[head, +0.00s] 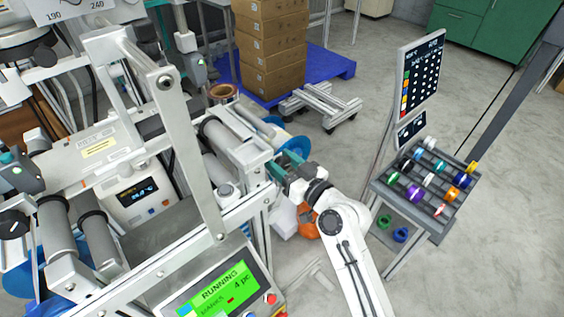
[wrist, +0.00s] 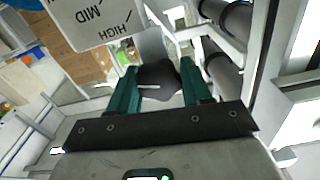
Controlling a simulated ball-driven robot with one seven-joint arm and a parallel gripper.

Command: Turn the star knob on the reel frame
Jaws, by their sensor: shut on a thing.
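The star knob (wrist: 158,82) is a dark, rounded knob in the middle of the wrist view. My gripper (head: 284,169) is at the right side of the grey metal reel frame (head: 190,155) in the head view. In the wrist view its two green fingers (wrist: 158,70) stand on either side of the knob, shut on it. A pale plate marked MID and HIGH (wrist: 98,25) is just beyond the knob. In the head view the knob is hidden by my gripper and cannot be made out.
A green display reading RUNNING (head: 222,288) is at the bottom. A slanted rack of coloured reels (head: 428,185) and an upright screen (head: 418,75) stand to the right. Stacked boxes (head: 272,45) sit on a blue pallet (head: 335,65) behind. Open floor lies between the pallet and the rack.

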